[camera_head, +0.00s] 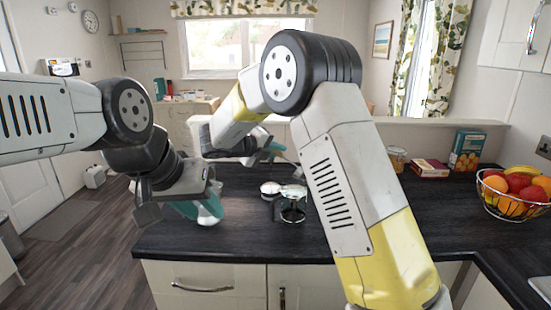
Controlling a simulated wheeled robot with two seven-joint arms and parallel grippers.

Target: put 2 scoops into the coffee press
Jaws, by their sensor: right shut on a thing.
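The coffee press (292,208), dark-framed with a shiny top, stands upright on the dark worktop near its front edge. A small round silver-topped thing (269,188) is just left of it. My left gripper (195,198) is left of the press, at a teal and white thing (208,211); my wrist hides much of it, and I cannot tell whether the fingers grip it. My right gripper (277,152) is behind and above the press, partly hidden by my arm. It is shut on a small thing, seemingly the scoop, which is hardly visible.
A wire fruit bowl (514,208) stands at the right. A teal box (467,150), a red packet (430,168) and a jar (397,157) stand at the back right. The worktop (425,215) is clear between my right arm and the bowl.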

